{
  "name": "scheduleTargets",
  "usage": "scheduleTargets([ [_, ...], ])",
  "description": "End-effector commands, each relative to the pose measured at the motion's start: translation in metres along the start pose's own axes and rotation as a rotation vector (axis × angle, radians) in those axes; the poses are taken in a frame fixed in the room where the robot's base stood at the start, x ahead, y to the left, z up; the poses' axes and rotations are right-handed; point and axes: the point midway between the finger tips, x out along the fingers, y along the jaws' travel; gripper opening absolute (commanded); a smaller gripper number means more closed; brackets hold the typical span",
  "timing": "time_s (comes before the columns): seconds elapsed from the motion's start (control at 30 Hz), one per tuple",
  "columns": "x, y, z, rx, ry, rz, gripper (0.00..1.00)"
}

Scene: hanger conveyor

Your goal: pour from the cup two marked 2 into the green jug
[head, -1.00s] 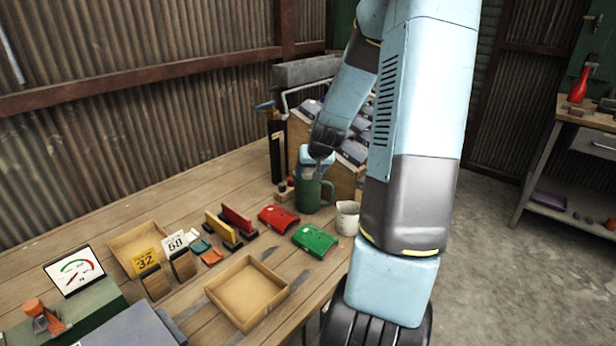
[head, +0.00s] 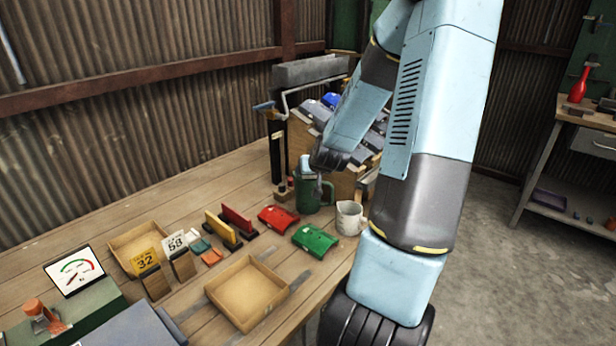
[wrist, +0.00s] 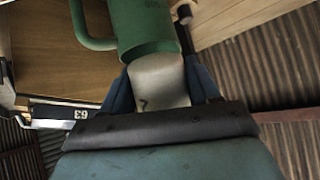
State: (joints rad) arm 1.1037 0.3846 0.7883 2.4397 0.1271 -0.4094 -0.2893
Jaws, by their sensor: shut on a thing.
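My gripper (wrist: 168,84) is shut on a white cup (wrist: 160,80) with a dark mark like a 2 on its side, seen between the blue fingers in the wrist view. The green jug (wrist: 150,25) is right beyond the cup, and the cup's far end meets the jug's rim. I cannot see into the jug or tell whether anything flows. In the head view the jug (head: 306,197) stands on the bench with my gripper (head: 312,178) just above its mouth. The held cup is mostly hidden there.
A white mug (head: 349,219) stands right of the jug. Red (head: 278,218) and green (head: 315,240) curved pieces lie in front. A wooden rack (head: 300,135) of dark parts stands behind.

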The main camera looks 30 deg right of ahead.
Motion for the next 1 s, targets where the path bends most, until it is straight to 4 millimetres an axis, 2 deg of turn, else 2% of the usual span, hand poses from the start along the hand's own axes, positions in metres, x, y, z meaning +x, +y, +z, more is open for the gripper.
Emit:
scheduleTargets([
  [0.6, 0.014, 0.002, 0.002, -0.066, 0.340, 0.007, 0.28],
  [1.0, 0.015, 0.002, 0.001, -0.077, 0.393, 0.010, 0.28],
])
